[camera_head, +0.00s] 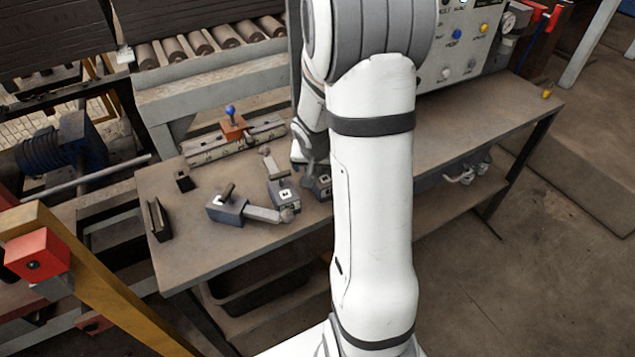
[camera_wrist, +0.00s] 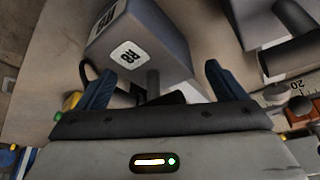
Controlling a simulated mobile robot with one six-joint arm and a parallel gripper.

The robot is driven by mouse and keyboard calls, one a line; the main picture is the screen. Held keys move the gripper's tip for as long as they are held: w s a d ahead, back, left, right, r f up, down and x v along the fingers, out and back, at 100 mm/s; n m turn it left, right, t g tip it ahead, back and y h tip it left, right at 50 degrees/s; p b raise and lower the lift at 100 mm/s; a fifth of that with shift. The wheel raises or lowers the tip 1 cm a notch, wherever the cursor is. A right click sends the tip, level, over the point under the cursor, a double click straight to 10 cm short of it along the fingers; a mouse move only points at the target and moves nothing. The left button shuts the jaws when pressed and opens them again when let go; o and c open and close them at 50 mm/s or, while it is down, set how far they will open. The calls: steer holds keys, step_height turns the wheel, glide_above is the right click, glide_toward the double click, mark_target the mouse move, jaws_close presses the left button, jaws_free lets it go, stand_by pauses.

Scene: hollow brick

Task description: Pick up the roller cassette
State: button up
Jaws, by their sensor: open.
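A grey block with a white label that appears to read R8 (camera_wrist: 138,42) fills the upper middle of the wrist view, and I take it for a roller cassette. My gripper (camera_wrist: 150,72) is open, its two dark blue fingers apart on either side of the block's near end and a short post. I cannot tell whether they touch it. In the head view my gripper (camera_head: 312,168) is low over the bench, right at a grey labelled block (camera_head: 322,183), partly hidden by my arm. Two similar grey units, a middle one (camera_head: 284,192) and a left one (camera_head: 228,208), lie to the left.
The units lie on a brown workbench (camera_head: 190,262). A metal rail with a blue-knobbed orange piece (camera_head: 232,124) runs along its back. A small dark block (camera_head: 183,181) and a dark upright plate (camera_head: 159,219) stand at the left. A control panel (camera_head: 462,45) is behind; the bench's right part is mostly clear.

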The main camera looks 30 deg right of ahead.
steer(key=c, duration=1.4)
